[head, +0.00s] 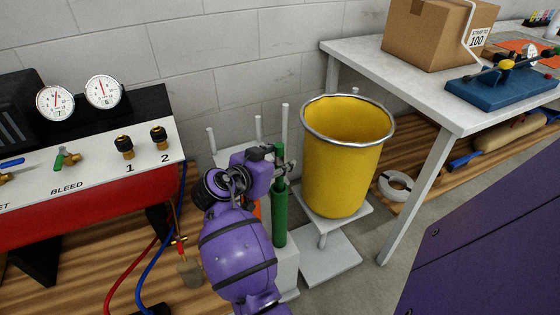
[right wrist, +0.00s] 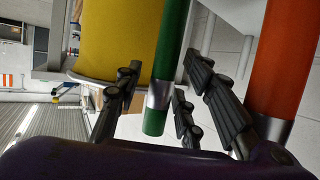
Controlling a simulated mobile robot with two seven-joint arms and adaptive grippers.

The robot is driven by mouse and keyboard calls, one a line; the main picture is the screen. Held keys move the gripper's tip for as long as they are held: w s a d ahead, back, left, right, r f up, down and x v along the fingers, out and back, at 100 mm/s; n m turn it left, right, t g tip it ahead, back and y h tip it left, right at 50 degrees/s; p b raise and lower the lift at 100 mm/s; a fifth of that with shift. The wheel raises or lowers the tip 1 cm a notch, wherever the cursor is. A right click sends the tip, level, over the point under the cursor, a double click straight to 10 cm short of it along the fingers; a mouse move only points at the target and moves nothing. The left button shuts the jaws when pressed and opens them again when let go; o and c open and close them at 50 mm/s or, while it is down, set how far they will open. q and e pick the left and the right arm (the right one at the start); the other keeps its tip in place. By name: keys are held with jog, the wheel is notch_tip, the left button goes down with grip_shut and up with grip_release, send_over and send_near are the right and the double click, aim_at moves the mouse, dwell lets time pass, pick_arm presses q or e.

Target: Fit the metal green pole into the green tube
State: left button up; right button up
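The green tube (head: 280,218) stands upright on a white rack, left of the yellow bin. The metal green pole, with a green end (right wrist: 154,122) and a bare metal section (right wrist: 159,95), is in line with the tube's end, with no gap showing. How deep it sits inside cannot be told. The tube also shows in the right wrist view (right wrist: 173,40). My right gripper (head: 279,165) is around the pole. In the right wrist view its fingers (right wrist: 160,88) are spread on both sides, with gaps showing beside the metal section. My left gripper is out of view.
The yellow bin (head: 345,165) stands close on the right. An orange tube (right wrist: 275,60) is beside the green one. Thin white posts (head: 258,130) rise behind my gripper. A red gauge panel (head: 80,195) is left, a white table (head: 425,85) right. Hoses (head: 160,265) hang left.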

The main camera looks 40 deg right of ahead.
jog(key=v, duration=1.2)
